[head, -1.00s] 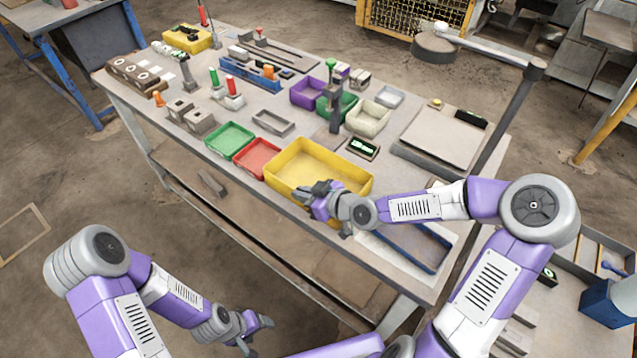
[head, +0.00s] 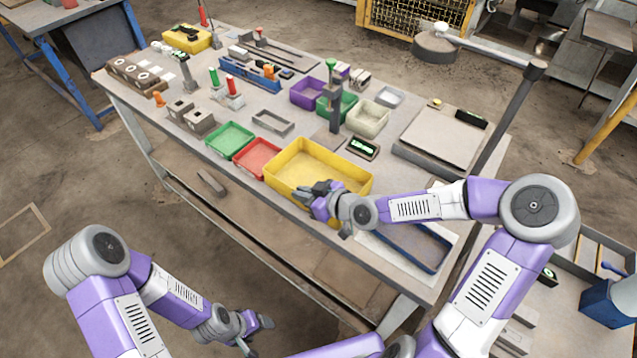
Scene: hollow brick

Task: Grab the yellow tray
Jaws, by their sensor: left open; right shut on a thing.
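The yellow tray (head: 300,158) sits near the front edge of the workbench, to the right of the small red tray (head: 258,158). My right gripper (head: 312,192) is at the tray's front wall and is shut on it; the wrist hides part of that wall and the tray's front right corner. The tray looks empty. My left gripper (head: 258,333) is open and empty, low in front of the bench, away from the tray.
A green tray (head: 230,140) lies left of the red one. Behind stand a purple bin (head: 308,92), a pale bin (head: 368,118) and a small display (head: 363,147). A blue-edged frame (head: 415,250) lies right of my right wrist. Another yellow container (head: 187,40) stands at the far left.

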